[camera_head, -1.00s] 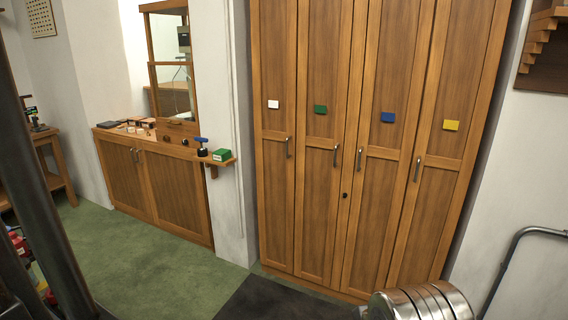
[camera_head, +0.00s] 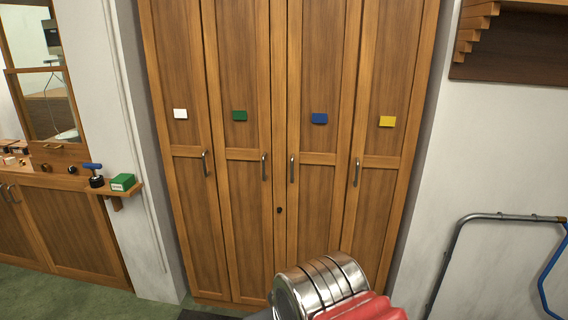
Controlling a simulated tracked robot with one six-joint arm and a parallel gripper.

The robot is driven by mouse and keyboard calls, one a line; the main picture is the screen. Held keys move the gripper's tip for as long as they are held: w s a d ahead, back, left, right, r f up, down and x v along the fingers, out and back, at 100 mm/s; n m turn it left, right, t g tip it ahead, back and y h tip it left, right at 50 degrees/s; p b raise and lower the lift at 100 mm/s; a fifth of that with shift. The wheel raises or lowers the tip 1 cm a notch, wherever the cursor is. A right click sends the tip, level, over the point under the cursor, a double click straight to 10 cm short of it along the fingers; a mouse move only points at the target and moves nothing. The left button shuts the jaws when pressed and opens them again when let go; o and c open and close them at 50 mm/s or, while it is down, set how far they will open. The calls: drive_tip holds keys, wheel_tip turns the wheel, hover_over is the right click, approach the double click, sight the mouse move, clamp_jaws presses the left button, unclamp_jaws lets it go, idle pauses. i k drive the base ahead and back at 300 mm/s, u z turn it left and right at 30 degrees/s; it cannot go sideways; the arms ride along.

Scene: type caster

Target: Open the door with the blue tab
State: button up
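A tall wooden cabinet with narrow panelled doors fills the middle of the view. The door with the blue tab (camera_head: 317,185) is third from the left and looks shut. Its blue tab (camera_head: 319,118) sits on the upper panel. Its metal handle (camera_head: 292,168) is on the door's left edge, and a dark keyhole lies below and left of it. White, green and yellow tabs mark the other doors. A banded metal cylinder with a red part shows at the bottom, apparently part of my arm. My gripper's fingers are not in view.
A low wooden cabinet (camera_head: 75,235) with small items stands at the left. A small shelf there holds a green box (camera_head: 122,182). A metal tube frame (camera_head: 500,218) stands at the right by the white wall. Wooden steps (camera_head: 477,25) hang upper right.

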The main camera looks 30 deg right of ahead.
sight(323, 36)
drive_tip(key=i, duration=1.1)
drive_tip(key=z, duration=0.05)
